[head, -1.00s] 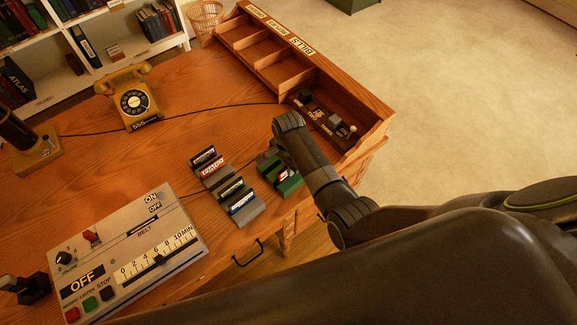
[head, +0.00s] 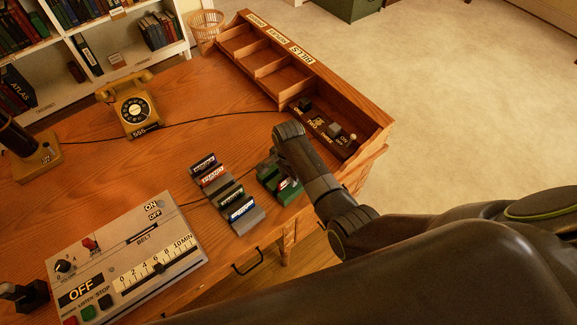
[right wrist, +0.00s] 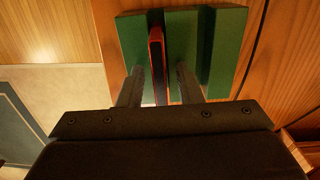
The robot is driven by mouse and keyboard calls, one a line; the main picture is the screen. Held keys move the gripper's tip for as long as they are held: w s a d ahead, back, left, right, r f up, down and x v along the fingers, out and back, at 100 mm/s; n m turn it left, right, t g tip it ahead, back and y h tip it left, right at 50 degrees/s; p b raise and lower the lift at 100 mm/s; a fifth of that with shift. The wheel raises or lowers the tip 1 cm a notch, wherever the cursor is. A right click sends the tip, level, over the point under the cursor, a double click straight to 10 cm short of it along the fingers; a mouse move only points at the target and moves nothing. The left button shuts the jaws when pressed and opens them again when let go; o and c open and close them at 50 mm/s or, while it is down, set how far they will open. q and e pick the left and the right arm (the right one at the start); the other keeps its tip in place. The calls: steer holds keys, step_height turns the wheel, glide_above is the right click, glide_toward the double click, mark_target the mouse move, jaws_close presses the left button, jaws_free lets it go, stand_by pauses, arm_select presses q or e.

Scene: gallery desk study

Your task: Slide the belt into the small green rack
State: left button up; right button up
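The small green rack (head: 291,196) sits near the desk's front edge; it also shows in the right wrist view (right wrist: 228,45). A thin dark belt with a red edge (right wrist: 156,52) stands upright in the rack's left slot in that view. The slot to its right looks empty. My right gripper (right wrist: 159,70) is over the rack, one finger on each side of the belt, with a visible gap on both sides. In the head view my right gripper (head: 273,172) partly hides the rack and belt. My left gripper is not in view.
A grey rack (head: 247,219) with several labelled belts stands just left of the green rack. A control machine (head: 190,252) with a belt slot lies at the front left. A telephone (head: 135,108) and a wooden pigeonhole tray (head: 375,115) stand farther back.

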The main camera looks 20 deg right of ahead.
step_height(320, 180, up, 12)
steer(key=shift+b, duration=0.3)
steer(key=shift+f, duration=0.1)
stand_by(0.4)
steer(key=s+d+f+n+t, duration=0.1)
steer(key=s+d+f+n, duration=0.15)
steer(key=s+d, duration=0.35)
steer(key=s+d+f+n+t, duration=0.1)
steer(key=s+d+f+n, duration=0.2)
steer(key=s, duration=0.5)
steer(key=s+d+r+n+t+h, duration=0.1)
steer(key=s+d+r+n, duration=0.2)
steer(key=s, duration=0.5)
steer(key=s+d+r+n+t+h, duration=0.1)
steer(key=s+d+r+n, duration=0.25)
steer(key=s, duration=0.35)
step_height(320, 180, down, 30)
steer(key=d+g+b, duration=0.1)
steer(key=g+b, duration=0.1)
steer(key=b, duration=0.2)
steer(key=s+a+f+y+b, duration=0.1)
steer(key=s+f+b, duration=0.2)
steer(key=s+f, duration=1.2)
step_height(320, 180, down, 3)
steer(key=shift+f+g+b, duration=0.2)
steer(key=shift+g+b, duration=0.2)
